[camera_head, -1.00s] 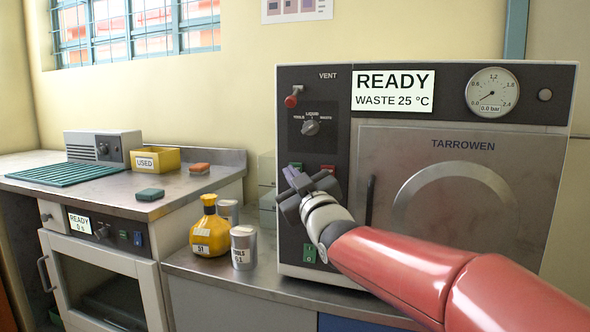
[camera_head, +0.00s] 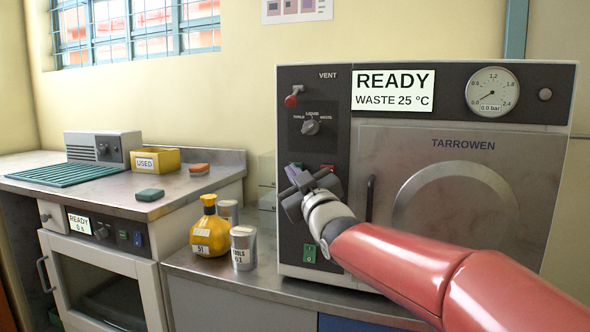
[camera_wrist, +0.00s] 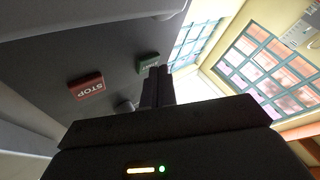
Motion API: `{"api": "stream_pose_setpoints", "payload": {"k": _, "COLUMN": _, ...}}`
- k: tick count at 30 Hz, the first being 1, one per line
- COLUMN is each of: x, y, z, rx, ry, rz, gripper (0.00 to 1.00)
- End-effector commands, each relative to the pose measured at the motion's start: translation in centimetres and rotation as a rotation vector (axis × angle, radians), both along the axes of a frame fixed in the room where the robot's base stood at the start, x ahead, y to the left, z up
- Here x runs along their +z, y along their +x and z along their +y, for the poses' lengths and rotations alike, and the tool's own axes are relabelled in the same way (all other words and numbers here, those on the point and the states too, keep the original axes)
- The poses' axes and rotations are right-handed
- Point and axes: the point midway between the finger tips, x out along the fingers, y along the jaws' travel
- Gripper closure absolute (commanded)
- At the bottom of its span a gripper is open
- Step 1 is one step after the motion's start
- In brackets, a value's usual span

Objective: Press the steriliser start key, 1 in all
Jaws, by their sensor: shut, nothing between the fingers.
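The steriliser (camera_head: 440,140) is the grey machine marked TARROWEN, with a dark control panel on its left side. Its display (camera_head: 394,91) reads READY, WASTE 25 °C. The green start key (camera_wrist: 148,62) shows in the wrist view just beyond my fingertips, partly covered by them. In the head view my gripper (camera_head: 292,171) is in front of the panel and hides most of the green key. My gripper is shut and empty; its two fingers (camera_wrist: 158,74) lie together, pointing at the green key. I cannot tell whether they touch it.
A red STOP key (camera_wrist: 87,86) sits beside the green key. A vent lever (camera_head: 292,98), a selector knob (camera_head: 310,127) and a green switch (camera_head: 309,253) are on the panel. A yellow bottle (camera_head: 209,230) and tins (camera_head: 243,247) stand left of the steriliser.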

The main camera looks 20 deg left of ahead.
Motion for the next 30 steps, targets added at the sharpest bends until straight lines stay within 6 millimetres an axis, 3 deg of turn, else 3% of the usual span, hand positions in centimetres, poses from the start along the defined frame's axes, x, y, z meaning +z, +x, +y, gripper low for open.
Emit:
{"api": "stream_pose_setpoints", "payload": {"k": 20, "x": -0.1, "y": 0.4, "z": -0.1, "rx": 0.000, "ry": 0.000, "rz": 0.001, "gripper": 1.00}}
{"api": "stream_pose_setpoints", "payload": {"k": 30, "x": -0.2, "y": -1.0, "z": 0.0, "rx": 0.000, "ry": 0.000, "rz": 0.000, "gripper": 1.00}}
